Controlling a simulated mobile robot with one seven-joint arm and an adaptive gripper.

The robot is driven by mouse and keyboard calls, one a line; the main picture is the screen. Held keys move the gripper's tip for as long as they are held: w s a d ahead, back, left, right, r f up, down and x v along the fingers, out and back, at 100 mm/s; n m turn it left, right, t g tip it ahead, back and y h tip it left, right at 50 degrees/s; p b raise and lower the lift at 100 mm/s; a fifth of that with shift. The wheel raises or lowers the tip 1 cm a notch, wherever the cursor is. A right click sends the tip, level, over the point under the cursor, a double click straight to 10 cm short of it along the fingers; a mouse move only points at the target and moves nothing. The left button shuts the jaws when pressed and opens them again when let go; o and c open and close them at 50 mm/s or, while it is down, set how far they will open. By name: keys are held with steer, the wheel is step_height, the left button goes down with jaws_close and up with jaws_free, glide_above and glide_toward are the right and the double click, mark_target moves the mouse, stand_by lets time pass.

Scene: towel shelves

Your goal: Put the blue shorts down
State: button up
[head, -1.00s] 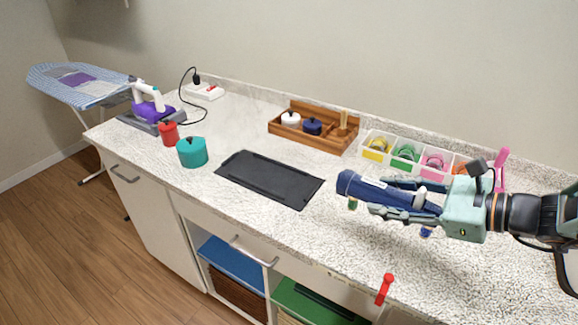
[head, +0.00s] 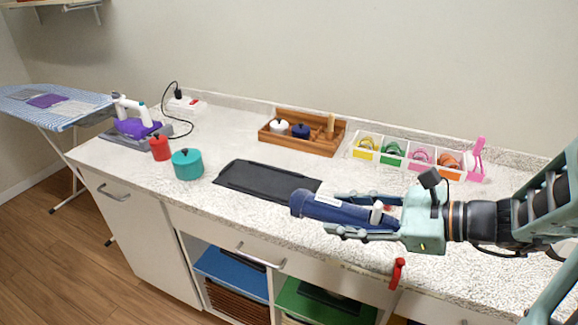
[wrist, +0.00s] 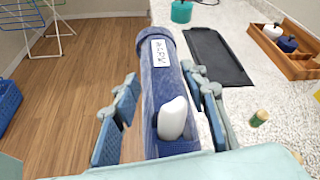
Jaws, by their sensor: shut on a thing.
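The blue shorts (head: 340,209) are a dark blue roll with a white label and a white clip-like piece on top. They also fill the middle of the wrist view (wrist: 163,90), lengthwise between the fingers. My gripper (head: 335,213) is shut on the roll, with its far end sticking out past the fingertips. In the wrist view the fingers (wrist: 163,95) flank it, with a gap visible on the left side. The roll appears raised near the counter's front edge, with floor showing left of it. Its exact height cannot be told.
A black mat (head: 258,180) lies on the speckled counter (head: 225,215), just beyond the roll. A teal pot (head: 188,165) and red canister (head: 160,149) stand left. A wooden tray (head: 270,137) and white divided box (head: 379,158) stand along the back. Blue (head: 230,268) and green (head: 325,302) shelves are below.

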steer(key=shift+s+a, duration=0.1)
steer(key=shift+a, duration=0.05)
steer(key=shift+a+f, duration=0.15)
steer(key=shift+a, duration=0.05)
steer(key=w+a+f, duration=0.4)
steer(key=w+a, duration=0.1)
steer(key=w, duration=0.3)
steer(key=b, duration=0.2)
glide_above(299, 229)
steer(key=f, duration=0.4)
steer(key=shift+s+d+f, duration=0.3)
steer(key=shift+s+f, duration=0.05)
steer(key=shift+w+a+f, duration=0.3)
steer(key=shift+w+f, duration=0.05)
steer(key=shift+f, duration=1.65)
steer(key=shift+f, duration=0.1)
